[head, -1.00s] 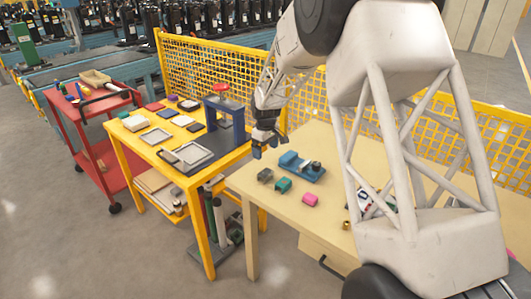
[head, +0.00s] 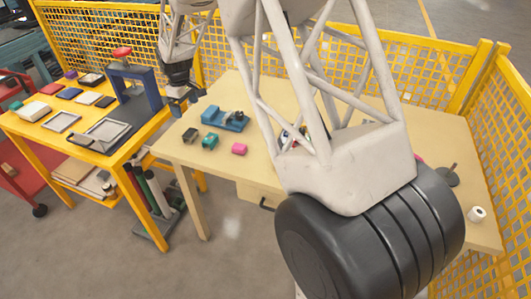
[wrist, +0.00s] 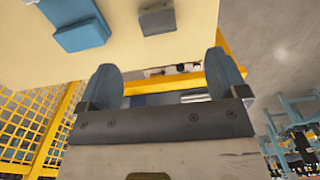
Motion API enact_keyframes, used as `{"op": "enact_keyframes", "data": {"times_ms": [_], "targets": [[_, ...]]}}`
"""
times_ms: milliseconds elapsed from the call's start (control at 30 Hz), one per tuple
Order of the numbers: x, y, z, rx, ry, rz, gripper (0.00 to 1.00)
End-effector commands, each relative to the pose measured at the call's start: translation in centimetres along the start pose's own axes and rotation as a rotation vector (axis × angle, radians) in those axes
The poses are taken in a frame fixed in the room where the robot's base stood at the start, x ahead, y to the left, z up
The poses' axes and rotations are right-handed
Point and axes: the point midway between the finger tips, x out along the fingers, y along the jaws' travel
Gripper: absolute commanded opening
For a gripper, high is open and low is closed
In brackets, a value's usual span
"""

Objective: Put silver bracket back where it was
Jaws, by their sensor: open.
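My gripper (head: 183,106) is above the left edge of the beige table (head: 225,170), close to the blue vise-like fixture (head: 226,119). In the wrist view my gripper (wrist: 167,76) has its two blue-grey fingers wide apart, with nothing held between them. A small grey block (head: 190,135) lies on the table in front of the fixture; it also shows in the wrist view (wrist: 157,19), beyond the fingers. I cannot tell whether it is the silver bracket. No other piece is clearly recognisable as that bracket.
A yellow table (head: 33,128) with trays and a blue press frame (head: 138,83) stands left, across a gap. Yellow mesh fencing (head: 440,75) runs behind. My arm hides the beige table's middle.

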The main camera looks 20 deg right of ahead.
Motion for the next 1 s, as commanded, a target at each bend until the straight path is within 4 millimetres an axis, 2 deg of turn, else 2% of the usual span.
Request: {"op": "enact_keyframes", "data": {"times_ms": [267,600,800,1000], "targets": [[-5.8,-2.4,5.2,0.095,0.025,0.019,0.91],[-12.1,-6.8,13.2,0.233,0.059,0.041,0.91],[-14.9,-9.6,18.0,0.315,0.082,0.053,0.91],[-16.9,-12.7,22.9,0.396,0.103,0.062,0.91]]}}
